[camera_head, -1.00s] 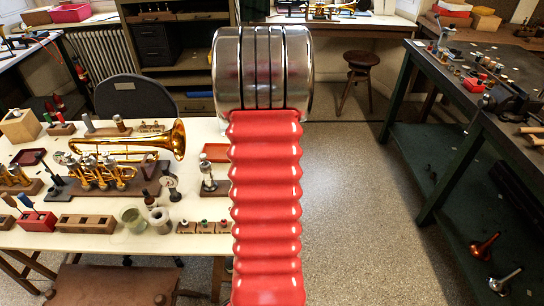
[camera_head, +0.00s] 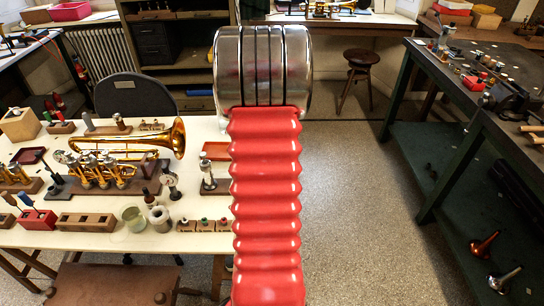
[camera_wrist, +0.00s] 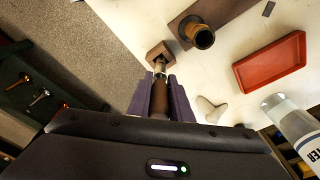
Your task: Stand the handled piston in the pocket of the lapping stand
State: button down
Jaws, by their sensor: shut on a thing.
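In the wrist view my gripper (camera_wrist: 160,84) has dark purple fingers shut around the brown handle (camera_wrist: 160,102) of the piston. The piston's silvery body (camera_wrist: 160,69) points away from me, past the fingertips. Its far end meets, in the picture, a small brown wooden block (camera_wrist: 157,51) with a square opening, which looks like the lapping stand. The block is at the edge of the pale bench. I cannot tell whether the piston's end is inside the pocket or above it. In the head view my red arm hides the gripper and piston.
In the wrist view a brass-coloured cup (camera_wrist: 201,37) on a brown board stands just right of the block. A red tray (camera_wrist: 270,75) and a labelled bottle (camera_wrist: 290,122) are farther right. In the head view a brass horn (camera_head: 150,140) lies on the crowded bench.

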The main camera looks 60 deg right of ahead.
jog(key=shift+f, duration=1.5)
jog(key=c, duration=1.5)
grip_release()
jog(key=r, duration=0.4)
jog(key=a+r, duration=0.1)
jog(key=r, duration=0.8)
jog(key=shift+w+a+r, duration=0.3)
jog(key=shift+r, duration=0.05)
